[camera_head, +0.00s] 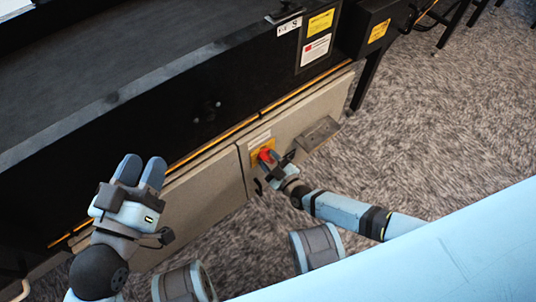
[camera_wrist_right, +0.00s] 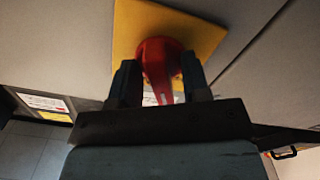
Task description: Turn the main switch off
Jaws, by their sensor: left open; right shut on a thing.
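The main switch is a red rotary handle (camera_head: 265,154) on a yellow plate (camera_head: 257,162), mounted on the beige cabinet door. In the right wrist view the red handle (camera_wrist_right: 160,62) stands out from the yellow plate (camera_wrist_right: 128,32). My right gripper (camera_wrist_right: 159,82) has one dark finger on each side of the red handle and is shut on it. In the head view this right gripper (camera_head: 271,163) partly covers the switch. My left gripper (camera_head: 140,171) is open and empty, in front of the cabinet at the left, away from the switch.
The beige cabinet (camera_head: 205,190) sits under the black sorter body (camera_head: 150,110). A grey box (camera_head: 318,134) sticks out from the cabinet right of the switch. A black box with a yellow label (camera_head: 378,30) hangs at the upper right. Carpet (camera_head: 450,110) at the right is clear.

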